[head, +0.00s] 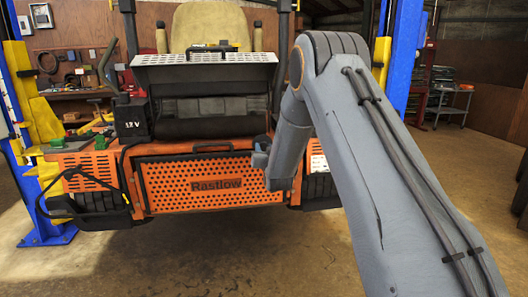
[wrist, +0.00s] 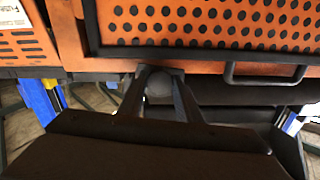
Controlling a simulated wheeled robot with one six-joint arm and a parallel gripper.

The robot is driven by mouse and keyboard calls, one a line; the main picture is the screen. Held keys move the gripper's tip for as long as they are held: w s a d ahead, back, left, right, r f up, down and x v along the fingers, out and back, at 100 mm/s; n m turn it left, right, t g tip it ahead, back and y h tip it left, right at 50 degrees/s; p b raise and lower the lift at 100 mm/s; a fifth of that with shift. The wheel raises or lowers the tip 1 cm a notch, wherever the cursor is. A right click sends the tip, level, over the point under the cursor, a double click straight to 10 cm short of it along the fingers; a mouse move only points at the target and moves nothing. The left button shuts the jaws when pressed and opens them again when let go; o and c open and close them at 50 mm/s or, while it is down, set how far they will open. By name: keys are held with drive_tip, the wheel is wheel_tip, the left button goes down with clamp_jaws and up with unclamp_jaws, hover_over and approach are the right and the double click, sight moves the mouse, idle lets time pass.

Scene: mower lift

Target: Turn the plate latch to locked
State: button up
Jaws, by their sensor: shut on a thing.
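The orange perforated plate marked Rastlow (head: 205,180) stands upright on the front of the mower, with a dark frame and a handle on its top edge (head: 212,148). In the wrist view the same plate (wrist: 215,18) fills the top, with its black handle (wrist: 265,75) at the right. My gripper (wrist: 160,72) is at the plate's edge near a corner, its two dark fingers shut on a small grey rounded piece, which looks like the plate latch (wrist: 158,86). The latch's angle cannot be told. In the head view my arm hides the fingers and latch.
The mower sits between blue lift posts (head: 403,60) with yellow parts. A black bent bar (head: 85,205) hangs at the mower's left. A seat (head: 210,25) stands above. A small cart (head: 453,100) stands far right. The floor in front is clear.

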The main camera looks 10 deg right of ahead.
drive_tip(key=m+b, duration=0.3)
drive_tip(key=m, duration=0.1)
drive_tip(key=shift+f, duration=0.15)
drive_tip(key=m+b, duration=0.4)
drive_tip(key=shift+m, duration=0.4)
drive_tip(key=m+b, duration=0.2)
drive_tip(key=m, duration=0.2)
drive_tip(key=shift+b, duration=0.4)
drive_tip(key=shift+m+b, duration=0.9)
drive_tip(key=shift+m, duration=0.9)
drive_tip(key=o, duration=1)
